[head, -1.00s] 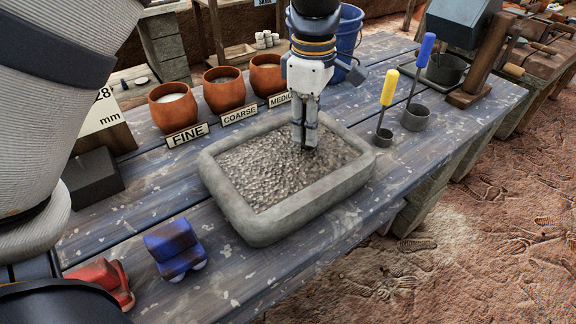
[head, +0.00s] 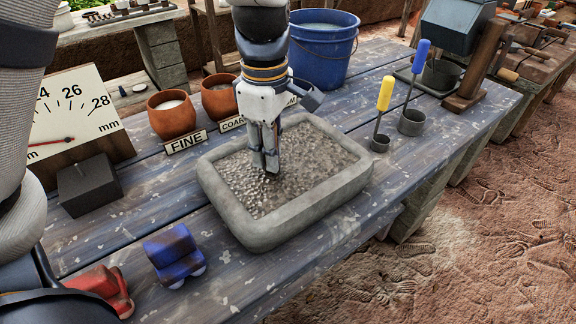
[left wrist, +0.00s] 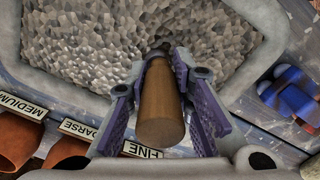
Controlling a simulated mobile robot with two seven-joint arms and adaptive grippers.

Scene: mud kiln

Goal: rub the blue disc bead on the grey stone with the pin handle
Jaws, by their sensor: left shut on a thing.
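The grey stone (head: 235,215) is a raised-rim slab with a rough, pebbly inner face; it also shows in the left wrist view (left wrist: 110,40). My left gripper (head: 265,168) points down over the left-middle of that face, its fingertips close to the surface. In the left wrist view my left gripper (left wrist: 165,85) is shut on a brown wooden pin handle (left wrist: 160,110), whose far end points at the stone. The blue disc bead cannot be made out at the pin's tip; whether it touches the stone is unclear. My right gripper is not in view.
Clay pots (head: 171,113) with grit labels and a blue bucket (head: 322,55) stand behind. Yellow-handled (head: 385,95) and blue-handled (head: 420,58) tools stand in cups on the right. A dial gauge (head: 75,115) is left.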

